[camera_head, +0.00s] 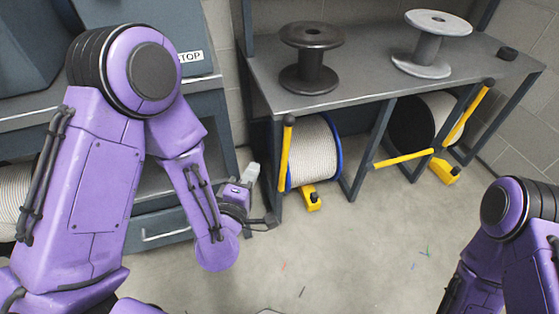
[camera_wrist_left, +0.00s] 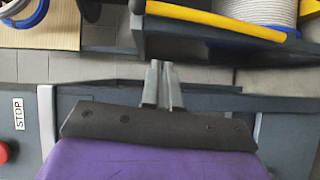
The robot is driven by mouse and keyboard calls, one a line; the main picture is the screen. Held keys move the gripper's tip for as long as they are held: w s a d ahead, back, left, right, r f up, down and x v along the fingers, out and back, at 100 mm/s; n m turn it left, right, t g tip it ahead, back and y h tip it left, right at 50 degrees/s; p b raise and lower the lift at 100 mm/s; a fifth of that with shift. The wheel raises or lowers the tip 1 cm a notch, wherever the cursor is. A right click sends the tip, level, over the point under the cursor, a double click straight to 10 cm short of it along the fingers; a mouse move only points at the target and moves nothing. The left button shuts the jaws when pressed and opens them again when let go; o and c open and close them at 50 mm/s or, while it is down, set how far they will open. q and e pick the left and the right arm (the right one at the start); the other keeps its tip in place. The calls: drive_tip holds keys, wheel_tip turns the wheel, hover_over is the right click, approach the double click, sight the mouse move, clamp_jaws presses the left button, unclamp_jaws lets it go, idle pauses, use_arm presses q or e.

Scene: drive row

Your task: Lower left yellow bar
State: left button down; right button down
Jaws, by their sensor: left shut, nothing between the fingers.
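The left yellow bar (camera_head: 286,155) stands nearly upright in front of a spool of pale rope with a blue rim, under the bench. Its dark end is at the top, beside the bench's front left leg. A yellow bar (camera_wrist_left: 225,20) also crosses the top of the left wrist view beside pale rope. My left gripper (camera_head: 270,222) is below and left of the bar, apart from it. Its fingers (camera_wrist_left: 161,85) are together with nothing between them. My right arm shows at the lower right of the head view; its gripper is out of view.
The grey bench (camera_head: 350,84) carries a black spool (camera_head: 309,62) and a grey spool (camera_head: 428,48). At right, another yellow bar (camera_head: 404,159) lies nearly level and one (camera_head: 468,113) slants. Yellow blocks (camera_head: 311,198) sit low by the spools. The front floor is mostly clear.

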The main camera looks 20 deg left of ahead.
use_arm(q)
drive_tip(key=w, duration=0.4)
drive_tip(key=w+d+b, duration=0.1)
drive_tip(key=w, duration=0.3)
drive_tip(key=w+d, duration=0.1)
drive_tip(key=w, duration=0.3)
drive_tip(key=shift+w+d+f, duration=0.1)
drive_tip(key=shift+w+f, duration=0.05)
drive_tip(key=shift+w+d, duration=0.3)
